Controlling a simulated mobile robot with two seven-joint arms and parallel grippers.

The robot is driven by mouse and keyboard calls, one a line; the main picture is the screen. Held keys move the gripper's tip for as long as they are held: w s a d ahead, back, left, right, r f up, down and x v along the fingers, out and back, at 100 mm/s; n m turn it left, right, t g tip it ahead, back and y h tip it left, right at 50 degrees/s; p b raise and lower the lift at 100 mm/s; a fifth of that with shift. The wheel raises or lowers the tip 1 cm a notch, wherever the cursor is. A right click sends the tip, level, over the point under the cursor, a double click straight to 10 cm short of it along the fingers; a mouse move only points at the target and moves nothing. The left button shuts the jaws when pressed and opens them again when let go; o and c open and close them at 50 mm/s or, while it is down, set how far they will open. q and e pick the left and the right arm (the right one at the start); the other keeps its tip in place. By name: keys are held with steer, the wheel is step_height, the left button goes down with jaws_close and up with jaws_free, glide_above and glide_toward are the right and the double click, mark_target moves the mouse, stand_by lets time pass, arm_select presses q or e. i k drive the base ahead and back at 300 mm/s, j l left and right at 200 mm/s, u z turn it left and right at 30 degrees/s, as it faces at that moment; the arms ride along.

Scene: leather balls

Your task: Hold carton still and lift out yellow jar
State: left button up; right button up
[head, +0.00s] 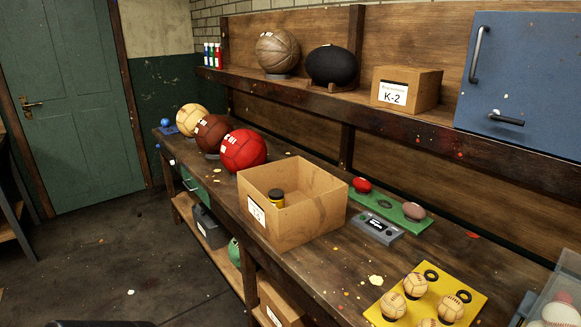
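An open-topped cardboard carton (316,220) stands on the wooden workbench, near the middle of the head view. A white label is on its left-facing side. The yellow jar (277,201), with a black lid, stands upright inside the carton near its left corner. The carton's near wall hides the jar's lower part. Neither of my grippers is in view, and nothing is seen touching the carton or the jar.
A red ball (243,151) sits close behind the carton. A grey device (377,229) and a green board (408,219) lie to its right. A yellow board (462,309) with several small balls is nearer. Bare bench shows in front of the carton. A shelf (350,101) runs above.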

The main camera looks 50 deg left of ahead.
mark_target(276, 196)
steer(key=j+z, duration=0.25)
steer(key=j, duration=0.7)
steer(key=k+j+z, duration=0.1)
steer(key=j+z, duration=0.2)
steer(key=j, duration=0.6)
steer(key=k+j, duration=0.1)
steer(key=j, duration=1.2)
steer(key=k+j, duration=0.15)
steer(key=j, duration=0.45)
steer(key=z, duration=0.05)
